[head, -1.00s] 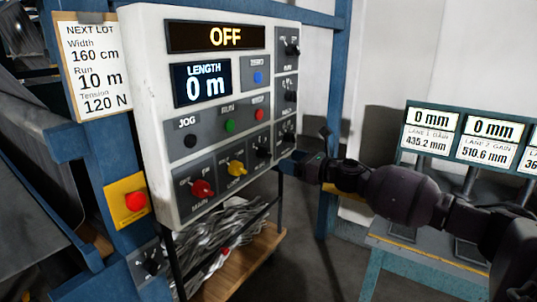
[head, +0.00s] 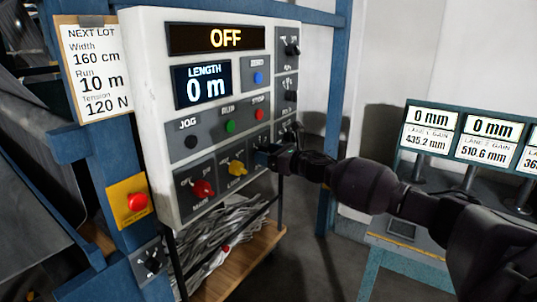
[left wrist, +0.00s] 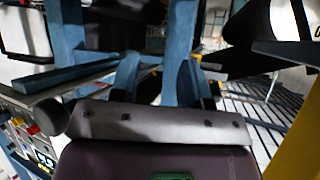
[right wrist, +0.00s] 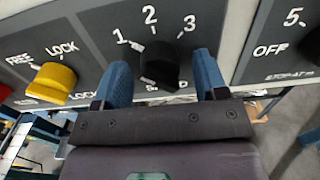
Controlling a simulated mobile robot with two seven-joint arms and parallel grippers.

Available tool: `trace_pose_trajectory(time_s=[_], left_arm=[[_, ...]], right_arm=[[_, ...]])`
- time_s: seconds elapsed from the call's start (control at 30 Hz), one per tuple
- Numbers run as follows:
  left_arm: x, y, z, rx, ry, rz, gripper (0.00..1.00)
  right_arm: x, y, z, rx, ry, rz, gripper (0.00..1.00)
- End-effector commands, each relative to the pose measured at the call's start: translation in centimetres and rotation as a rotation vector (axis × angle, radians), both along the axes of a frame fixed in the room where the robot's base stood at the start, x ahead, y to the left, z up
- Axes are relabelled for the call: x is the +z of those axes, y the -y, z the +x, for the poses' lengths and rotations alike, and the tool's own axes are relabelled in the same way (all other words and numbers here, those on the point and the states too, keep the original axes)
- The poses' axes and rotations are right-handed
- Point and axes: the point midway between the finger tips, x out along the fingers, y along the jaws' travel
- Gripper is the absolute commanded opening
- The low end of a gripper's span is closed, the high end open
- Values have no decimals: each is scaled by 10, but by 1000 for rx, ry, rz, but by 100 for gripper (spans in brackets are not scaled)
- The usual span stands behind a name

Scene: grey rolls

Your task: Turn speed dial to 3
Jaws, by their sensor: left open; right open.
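The speed dial (right wrist: 160,62) is a black knob under the marks 1, 2 and 3 in the right wrist view. Its pointer blends into the dark knob, so I cannot tell its setting for sure. My right gripper (right wrist: 162,70) is open, with one blue finger on each side of the knob; contact is not clear. In the head view my right gripper (head: 264,158) is at the panel's lower right and covers the dial. My left gripper (left wrist: 159,78) is open, with nothing visible between its fingers, away from the panel.
The white control panel (head: 150,120) shows OFF and 0 m. A yellow lock knob (right wrist: 52,84) is left of the dial, and another black knob (right wrist: 312,45) is right of it. A red main knob (head: 203,188) and a red button (head: 137,202) are lower left.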

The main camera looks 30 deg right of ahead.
Motion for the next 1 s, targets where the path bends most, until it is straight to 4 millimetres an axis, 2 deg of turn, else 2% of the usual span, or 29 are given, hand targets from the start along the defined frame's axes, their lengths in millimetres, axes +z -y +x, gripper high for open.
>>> trace_pose_trajectory(time_s=[0.1,0.4,0.43,0.73,1.0], left_arm=[[0,0,0,0,-1,0,43],[-2,-1,-4,2,-8,0,43],[-3,-1,-5,3,-9,1,43],[0,-1,-5,3,-10,1,43],[9,-1,-2,2,-4,0,43]], right_arm=[[0,0,0,0,0,0,65],[0,0,0,0,0,0,19],[0,0,0,0,0,0,17],[1,0,0,0,-16,40,17],[2,1,0,-1,-79,194,17]])
